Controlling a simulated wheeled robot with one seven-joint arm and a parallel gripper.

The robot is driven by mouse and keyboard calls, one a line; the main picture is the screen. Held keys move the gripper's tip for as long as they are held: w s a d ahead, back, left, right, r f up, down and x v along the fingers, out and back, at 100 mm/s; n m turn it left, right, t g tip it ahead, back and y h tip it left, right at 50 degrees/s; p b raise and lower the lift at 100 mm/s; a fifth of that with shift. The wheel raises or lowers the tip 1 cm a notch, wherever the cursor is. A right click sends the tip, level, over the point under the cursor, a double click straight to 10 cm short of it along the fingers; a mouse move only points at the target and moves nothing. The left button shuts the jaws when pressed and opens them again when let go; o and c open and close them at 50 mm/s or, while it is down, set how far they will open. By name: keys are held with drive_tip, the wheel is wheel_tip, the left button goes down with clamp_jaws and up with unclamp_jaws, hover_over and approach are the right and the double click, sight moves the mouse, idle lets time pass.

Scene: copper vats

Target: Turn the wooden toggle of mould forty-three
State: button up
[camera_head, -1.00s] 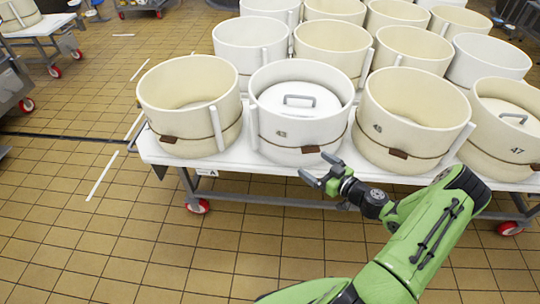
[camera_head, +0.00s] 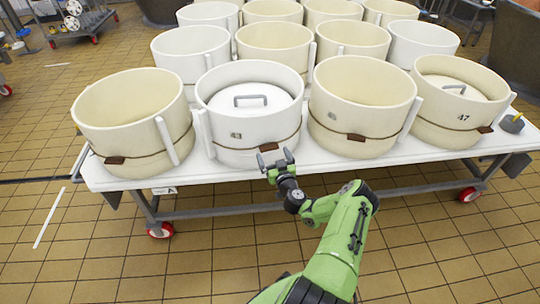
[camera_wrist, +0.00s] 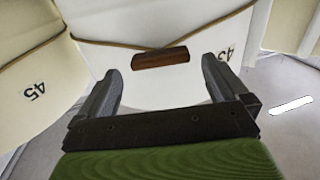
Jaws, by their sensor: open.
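Mould forty-three (camera_head: 248,112) is the white round mould in the front row, with a lid and grey handle inside its rim. A cord runs round it, and its small brown wooden toggle (camera_head: 268,147) sits on the front wall. The toggle lies level in the wrist view (camera_wrist: 160,58), between and beyond my fingertips. My gripper (camera_head: 276,160) is open and empty, just in front of and slightly below the toggle in the head view. In the wrist view my gripper (camera_wrist: 161,75) has a finger either side of the toggle's line, apparently not touching it.
Mould 45 (camera_head: 362,100) stands close on the right, and an unlidded mould (camera_head: 130,110) stands on the left. Mould 47 (camera_head: 455,105) is further right. All stand on a white wheeled table (camera_head: 225,170). More moulds fill the rows behind. The tiled floor (camera_head: 100,260) in front is clear.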

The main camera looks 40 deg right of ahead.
sight(270, 149)
drive_tip(key=x, duration=0.3)
drive_tip(key=shift+w+d+b, duration=0.1)
drive_tip(key=shift+w+b, duration=0.05)
drive_tip(key=shift+b, duration=0.15)
drive_tip(key=shift+c, duration=0.3)
drive_tip(key=c, duration=0.9)
